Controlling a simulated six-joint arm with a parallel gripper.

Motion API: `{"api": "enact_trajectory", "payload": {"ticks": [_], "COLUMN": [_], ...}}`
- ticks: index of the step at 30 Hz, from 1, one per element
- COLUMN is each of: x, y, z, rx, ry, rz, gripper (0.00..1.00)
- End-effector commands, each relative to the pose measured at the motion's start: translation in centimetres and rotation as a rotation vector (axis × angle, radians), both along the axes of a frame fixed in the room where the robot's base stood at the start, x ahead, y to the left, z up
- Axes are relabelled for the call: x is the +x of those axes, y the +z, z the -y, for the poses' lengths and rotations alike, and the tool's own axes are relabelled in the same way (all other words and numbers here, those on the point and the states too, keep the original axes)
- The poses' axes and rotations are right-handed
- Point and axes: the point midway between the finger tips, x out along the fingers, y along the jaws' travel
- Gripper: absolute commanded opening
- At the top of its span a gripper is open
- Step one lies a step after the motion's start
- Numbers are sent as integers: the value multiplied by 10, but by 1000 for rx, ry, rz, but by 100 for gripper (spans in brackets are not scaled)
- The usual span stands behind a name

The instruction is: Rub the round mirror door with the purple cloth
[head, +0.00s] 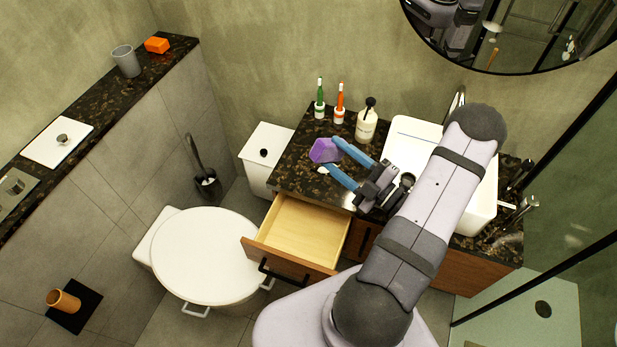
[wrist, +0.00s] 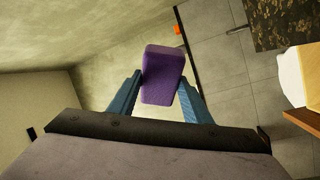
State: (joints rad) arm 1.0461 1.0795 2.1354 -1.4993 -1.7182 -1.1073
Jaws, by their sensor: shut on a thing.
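The purple cloth (head: 322,150) looks like a thick block with rounded edges. My gripper (head: 331,154) has its blue fingers shut on it, above the left part of the dark counter. In the wrist view the cloth (wrist: 163,72) sits between the two fingertips and sticks out past them. The round mirror door (head: 490,45) has a thin dark rim and hangs on the wall at the upper right, cut off by the picture's top edge. My gripper is well below and left of it, apart from it. The mirror is not in the wrist view.
The counter (head: 300,160) holds a green brush (head: 320,98), an orange brush (head: 339,102), a soap bottle (head: 367,122) and a white basin (head: 405,130). An empty drawer (head: 300,232) stands open below. A dark-framed glass panel (head: 580,150) is at right.

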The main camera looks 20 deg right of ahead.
Motion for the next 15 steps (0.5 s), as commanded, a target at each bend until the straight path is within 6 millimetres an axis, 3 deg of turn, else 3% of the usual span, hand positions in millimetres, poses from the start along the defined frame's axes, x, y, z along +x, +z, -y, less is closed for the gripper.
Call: {"api": "enact_trajectory", "payload": {"ticks": [1, 6, 15], "x": [1, 2, -7], "y": [18, 68, 160], "z": [15, 58, 119], "rx": [-25, -78, -165], "ry": [-28, -108, -281], "rz": [9, 16, 18], "gripper": [19, 19, 19]}}
